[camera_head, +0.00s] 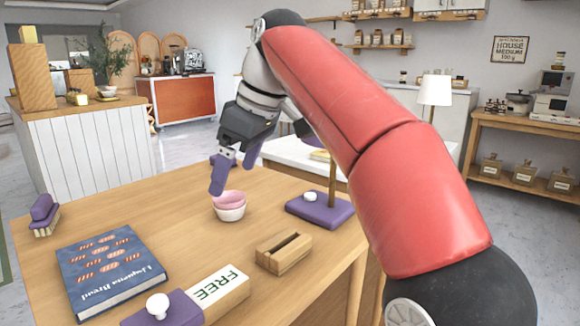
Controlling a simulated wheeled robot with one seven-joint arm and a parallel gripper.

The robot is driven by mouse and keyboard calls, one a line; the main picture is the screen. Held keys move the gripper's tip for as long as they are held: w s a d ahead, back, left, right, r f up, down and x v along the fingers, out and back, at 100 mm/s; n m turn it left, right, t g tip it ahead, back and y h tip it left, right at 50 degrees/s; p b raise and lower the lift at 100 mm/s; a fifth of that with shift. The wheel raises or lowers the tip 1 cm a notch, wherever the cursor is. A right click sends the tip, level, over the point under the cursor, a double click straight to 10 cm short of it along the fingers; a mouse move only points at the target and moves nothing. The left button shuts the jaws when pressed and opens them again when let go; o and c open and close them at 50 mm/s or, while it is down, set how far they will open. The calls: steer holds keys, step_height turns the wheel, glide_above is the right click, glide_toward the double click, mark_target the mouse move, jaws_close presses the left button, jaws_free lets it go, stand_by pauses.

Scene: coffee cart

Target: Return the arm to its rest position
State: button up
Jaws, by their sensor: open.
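My red and grey arm (345,95) reaches from the lower right over the wooden table (185,260). My gripper (232,170), with purple fingertips, is open and empty, pointing down. In the picture it is just above a pink bowl (229,198) nested in a white bowl (230,213). It appears apart from the bowls, though the exact height is hard to judge. My arm hides part of the table's right side and the area behind it.
A blue book (108,270), a FREE block (222,290), a slotted wooden block (284,253) and a brush (43,215) lie on the table. A purple stand base (322,209) with a thin post is right of the bowls. A white-panelled counter (85,150) stands beyond.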

steer(key=s+d+f+m+t+h, duration=0.2)
steer(key=s+d+f+m, duration=0.5)
steer(key=d+f, duration=0.5)
steer(key=s+d+f+m+t+h, duration=0.2)
steer(key=s+d+f+m, duration=0.5)
steer(key=s+d+f, duration=0.4)
step_height(320, 180, down, 3)
steer(key=shift+s+d+r+m, duration=0.15)
steer(key=shift+d+m, duration=0.15)
steer(key=shift+d, duration=0.15)
